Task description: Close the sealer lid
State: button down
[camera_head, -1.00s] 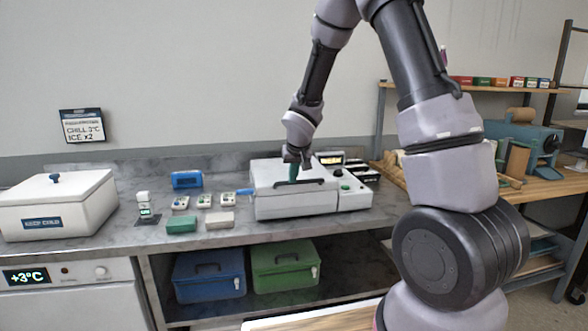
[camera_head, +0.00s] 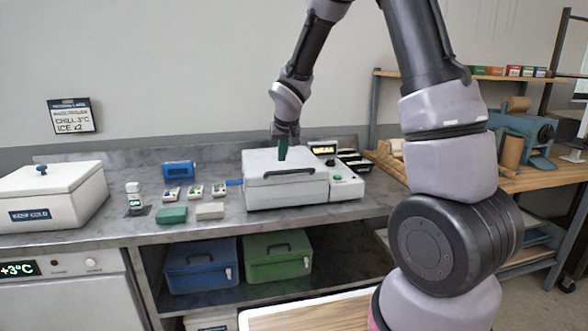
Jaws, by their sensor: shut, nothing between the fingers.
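The sealer (camera_head: 262,197) is a white box-shaped machine on the grey counter, with a control panel (camera_head: 345,184) with a green button at its right. Its white lid (camera_head: 262,164) lies down flat over the body, with a dark handle (camera_head: 290,173) along the front edge. My gripper (camera_head: 283,155) is above the lid, pointing down, with its green fingers shut and empty. The fingertips are at or just above the lid's top; I cannot tell whether they touch it.
A white cold box (camera_head: 60,188) stands at the left. A blue device (camera_head: 179,169), small packs (camera_head: 195,191), a green block (camera_head: 171,215) and a pale block (camera_head: 210,211) lie left of the sealer. Blue (camera_head: 200,268) and green (camera_head: 277,258) cases sit on the shelf below.

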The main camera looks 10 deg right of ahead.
jog(key=s+f, duration=0.1)
jog(key=s, duration=0.9)
jog(key=s+d+r+m, duration=0.2)
jog(key=s+d+r, duration=0.25)
jog(key=r, duration=0.25)
jog(key=s+d+r+m, duration=0.2)
jog(key=s+d+r, duration=0.1)
jog(key=d+r, duration=0.25)
jog(key=s+r+y, duration=0.1)
jog(key=s+r, duration=0.3)
jog(key=s, duration=0.2)
jog(key=s+a+r+t, duration=0.1)
jog(key=s+r, duration=0.3)
jog(key=s, duration=0.3)
jog(key=shift+a+r+y, duration=0.15)
jog(key=shift+r+y, duration=0.05)
jog(key=shift+y, duration=0.2)
